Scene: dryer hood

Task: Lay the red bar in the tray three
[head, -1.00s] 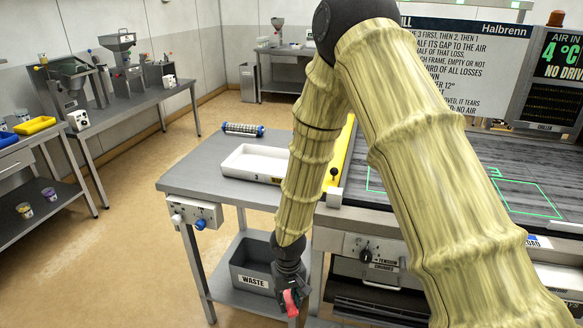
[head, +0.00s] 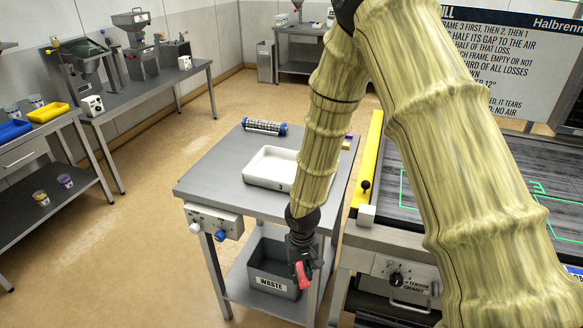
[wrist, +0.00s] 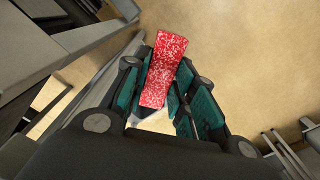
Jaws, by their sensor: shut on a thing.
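The red bar, speckled with white, is held between the fingers of my gripper (wrist: 165,95) and shows clearly in the wrist view (wrist: 165,68). In the head view my gripper (head: 301,265) hangs low in front of the metal table, with the red bar (head: 303,275) at its tip. The white tray (head: 262,180) lies on the tabletop, above and to the left of my gripper in the picture. My arm hides its right part. A mark that looks like a 3 shows on its front wall, partly at the arm's edge.
A grey waste bin (head: 262,281) stands on the lower shelf behind my gripper. A blue-ended roller (head: 264,127) lies at the table's back. A control box (head: 213,221) sticks out at the table's front left. A yellow rail (head: 367,160) edges the belt machine at right.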

